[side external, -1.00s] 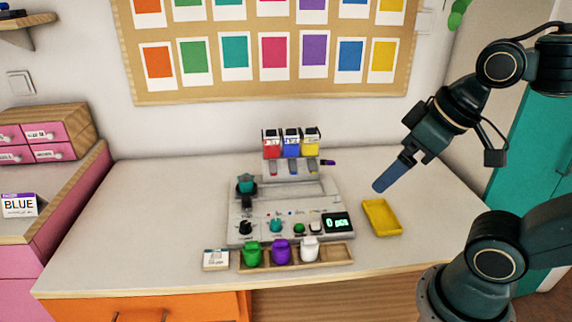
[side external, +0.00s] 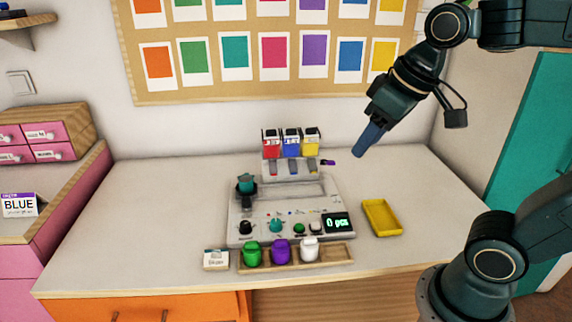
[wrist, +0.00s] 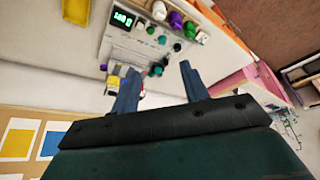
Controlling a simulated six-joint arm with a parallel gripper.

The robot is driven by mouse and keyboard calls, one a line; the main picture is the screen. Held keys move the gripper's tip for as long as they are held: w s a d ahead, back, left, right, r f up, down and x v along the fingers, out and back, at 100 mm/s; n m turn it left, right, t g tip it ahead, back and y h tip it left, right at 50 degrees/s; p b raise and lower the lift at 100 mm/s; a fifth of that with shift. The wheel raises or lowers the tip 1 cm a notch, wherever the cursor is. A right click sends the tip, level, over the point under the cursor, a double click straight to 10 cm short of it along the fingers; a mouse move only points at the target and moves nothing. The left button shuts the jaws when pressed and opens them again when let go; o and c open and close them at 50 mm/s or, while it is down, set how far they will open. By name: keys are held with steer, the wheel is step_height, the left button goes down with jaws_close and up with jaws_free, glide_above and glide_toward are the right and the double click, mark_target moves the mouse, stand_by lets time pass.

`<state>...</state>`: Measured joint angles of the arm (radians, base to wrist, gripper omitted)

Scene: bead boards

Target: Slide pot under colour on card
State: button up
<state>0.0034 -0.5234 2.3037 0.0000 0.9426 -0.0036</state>
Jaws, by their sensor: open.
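The card (side external: 19,205) at the far left reads BLUE in dark letters under a purple top strip. Red (side external: 271,147), blue (side external: 291,147) and yellow (side external: 311,147) containers stand in a row at the back of the grey machine (side external: 236,215). Green (side external: 252,254), purple (side external: 281,252) and white (side external: 309,249) pots sit in a wooden tray (side external: 345,255) before the machine. A teal pot-like piece (side external: 246,184) is at the machine's left. My gripper (side external: 360,153) is open and empty, in the air right of the containers; its parted fingers show in the wrist view (wrist: 158,84).
A yellow tray (side external: 382,217) lies right of the machine. The machine has knobs and a display (side external: 338,222) reading "0 pcs". A small card (side external: 216,259) stands left of the wooden tray. The tabletop left of the machine is clear.

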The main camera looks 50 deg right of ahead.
steer(key=w+r+g, duration=0.1)
steer(key=w, duration=0.9)
steer(key=g, duration=0.4)
glide_above(246, 198)
step_height(246, 198, down, 17)
steer(key=shift+f, duration=0.1)
step_height(246, 198, down, 14)
steer(key=shift+r, duration=0.25)
jaws_close()
